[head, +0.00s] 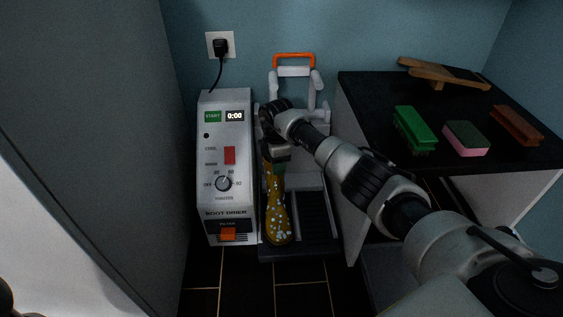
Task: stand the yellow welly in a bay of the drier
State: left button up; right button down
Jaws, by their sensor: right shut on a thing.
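The yellow welly (277,212) has pale spots and is upright in the head view, its foot end low and toward me. My right gripper (276,158) is shut on its upper part, and the gripper and wrist hide the top of the boot. The drier (228,165) is a grey-white unit with a control panel, and a dark bay tray (316,222) to its right. The welly is over the left bay of that tray, next to the panel housing. I cannot tell whether its sole touches the tray floor.
A black-topped bench (368,97) on the right holds a green brush (414,128), a sponge (466,139), a brown brush (516,125) and a wooden boot jack (440,74). A grey panel (95,110) closes the left side. The right bay looks empty.

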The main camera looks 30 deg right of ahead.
dwell(0.4)
jog(key=shift+f, duration=0.45)
dwell(0.3)
jog(key=shift+f, duration=0.5)
jog(key=shift+s+f, duration=0.1)
jog(key=shift+f, duration=0.25)
dwell(0.5)
jog(key=shift+c, duration=1.7)
grip_release()
jog(key=shift+o, duration=0.6)
jog(key=shift+d, duration=0.1)
